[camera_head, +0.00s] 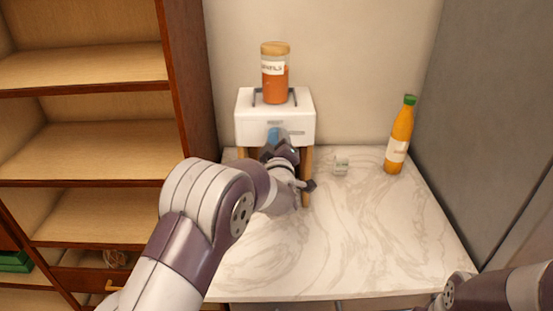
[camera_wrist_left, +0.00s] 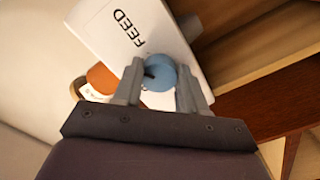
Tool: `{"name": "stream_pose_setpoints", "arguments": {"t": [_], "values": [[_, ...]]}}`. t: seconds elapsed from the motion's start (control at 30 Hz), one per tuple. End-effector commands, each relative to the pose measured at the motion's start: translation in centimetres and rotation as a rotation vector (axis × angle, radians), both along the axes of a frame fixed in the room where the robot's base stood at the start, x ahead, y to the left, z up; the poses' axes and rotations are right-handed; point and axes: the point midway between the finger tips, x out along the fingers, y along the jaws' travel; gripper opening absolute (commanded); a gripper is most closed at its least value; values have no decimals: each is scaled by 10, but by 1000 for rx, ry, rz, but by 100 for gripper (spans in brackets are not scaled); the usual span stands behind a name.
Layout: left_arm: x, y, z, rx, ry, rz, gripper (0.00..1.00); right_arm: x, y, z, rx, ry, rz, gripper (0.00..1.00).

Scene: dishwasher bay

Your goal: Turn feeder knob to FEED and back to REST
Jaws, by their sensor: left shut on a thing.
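The feeder (camera_head: 300,122) is a white box on wooden legs at the back of the marble counter. Its round blue knob (camera_head: 274,134) is on the front face, partly covered by my left gripper (camera_head: 279,147). In the left wrist view the knob (camera_wrist_left: 160,84) sits between the two grey fingers of my left gripper (camera_wrist_left: 160,76), which is shut on it. The word FEED is printed on the white face (camera_wrist_left: 140,25) near the knob. A dark mark shows on the knob, but its exact setting is unclear. No REST label can be read. My right gripper is out of view.
A jar with orange contents (camera_head: 275,84) stands on the feeder. An orange bottle with a green cap (camera_head: 400,138) and a small whitish object (camera_head: 341,166) stand to the right on the counter (camera_head: 350,235). Wooden shelves (camera_head: 90,145) are left, a grey panel right. The front counter is clear.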

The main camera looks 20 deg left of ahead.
Motion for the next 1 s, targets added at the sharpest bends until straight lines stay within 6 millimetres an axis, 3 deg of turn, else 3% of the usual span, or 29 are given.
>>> {"name": "stream_pose_setpoints", "arguments": {"t": [0.03, 0.5, 1.0], "values": [[0, 0, -10, -38, -15, -1, 11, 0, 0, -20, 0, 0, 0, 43], [0, -1, -7, -470, -136, -2, 11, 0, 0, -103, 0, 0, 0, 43], [1, -2, -1, -856, -245, -1, 11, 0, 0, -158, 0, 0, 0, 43]]}}
